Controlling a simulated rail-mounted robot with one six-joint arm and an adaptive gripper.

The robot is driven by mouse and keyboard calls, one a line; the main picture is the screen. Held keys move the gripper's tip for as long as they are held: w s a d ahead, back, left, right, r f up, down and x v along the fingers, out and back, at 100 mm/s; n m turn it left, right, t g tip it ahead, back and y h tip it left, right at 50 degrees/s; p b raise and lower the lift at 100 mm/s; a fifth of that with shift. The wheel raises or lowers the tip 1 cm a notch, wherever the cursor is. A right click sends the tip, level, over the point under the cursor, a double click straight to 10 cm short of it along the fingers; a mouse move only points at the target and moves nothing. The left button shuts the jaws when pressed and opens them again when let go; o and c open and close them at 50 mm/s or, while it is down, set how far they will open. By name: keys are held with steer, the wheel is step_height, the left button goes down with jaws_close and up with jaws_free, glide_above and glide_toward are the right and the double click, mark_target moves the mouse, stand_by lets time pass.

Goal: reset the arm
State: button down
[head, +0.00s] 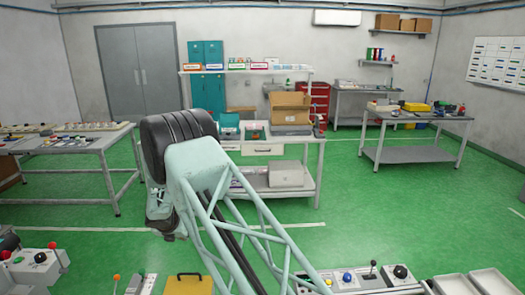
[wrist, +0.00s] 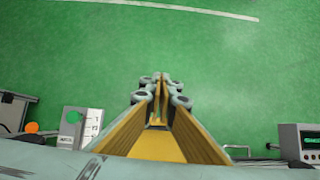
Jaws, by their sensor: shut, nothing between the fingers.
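My gripper (wrist: 161,82) shows in the wrist view, its two yellow-sided fingers meeting at the tips. It is shut and empty, with open green floor beyond the tips. In the head view my pale arm link rises from the bottom middle to a dark joint. My gripper cannot be made out there.
A bench front edge with a green-button box (wrist: 73,128) and a green-display device (wrist: 298,142) flanks my gripper. A joystick box (head: 35,268), yellow plate (head: 188,285) and knob panel (head: 360,280) line the front. Tables (head: 118,136) (head: 425,154) stand beyond clear floor.

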steer(key=d+r+m+h, duration=0.2)
steer(key=d+r+m, duration=0.7)
steer(key=d+r, duration=1.5)
steer(key=s+d+r+m+g+b, duration=0.1)
steer(key=s+d+r+m, duration=0.4)
steer(key=s+d+r, duration=0.35)
steer(key=s+d+r+m, duration=0.4)
steer(key=s+d+r, duration=0.2)
steer(key=d+r, duration=0.4)
steer(key=s+d+r+m+g, duration=0.1)
steer(key=s+d+r+m, duration=0.15)
steer(key=s+d, duration=0.4)
steer(key=s+d+r+m+b, duration=0.15)
steer(key=s+d+m, duration=0.25)
steer(key=s, duration=0.6)
steer(key=s+d+r+m+g, duration=0.1)
steer(key=s+d+r+m, duration=0.15)
steer(key=s+d, duration=0.45)
steer(key=s+f+m+y, duration=0.1)
steer(key=s+f+m, duration=0.2)
steer(key=s+m, duration=0.6)
steer(key=shift+s+d+f+m+y, duration=0.3)
steer(key=shift+s+d+f, duration=0.05)
steer(key=shift+s, duration=8.4)
